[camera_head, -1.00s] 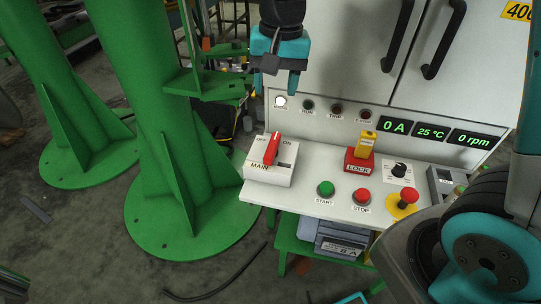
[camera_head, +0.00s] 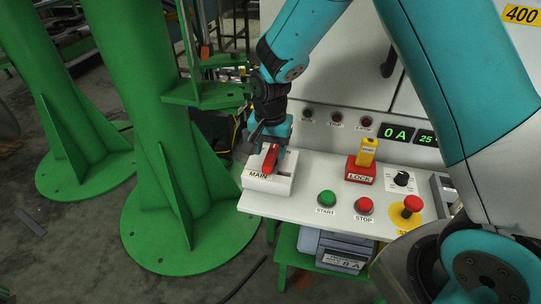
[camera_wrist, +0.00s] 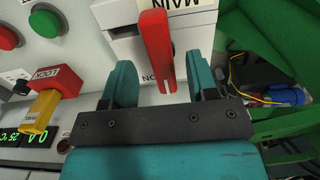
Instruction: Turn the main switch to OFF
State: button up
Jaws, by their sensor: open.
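The main switch is a white box (camera_head: 282,186) labelled MAIN with a red lever (camera_head: 270,160) at the left end of the control panel. My gripper (camera_head: 269,145) is over the box from above, open, with its fingers around the lever. In the wrist view the red lever (camera_wrist: 157,45) stands between the two teal fingers of my gripper (camera_wrist: 161,80), with a gap on each side. Part of an upside-down ON label shows just left of the lever there. The OFF label is hidden in both views now.
A green START button (camera_head: 326,197), a red STOP button (camera_head: 364,205), a yellow key on a red LOCK block (camera_head: 361,174), a black knob (camera_head: 402,179) and a red emergency button (camera_head: 412,204) share the panel. A green column (camera_head: 150,130) stands close on the left.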

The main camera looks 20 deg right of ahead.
aim_at(272, 158)
jog(key=shift+f, duration=1.3)
jog(key=c, duration=0.9)
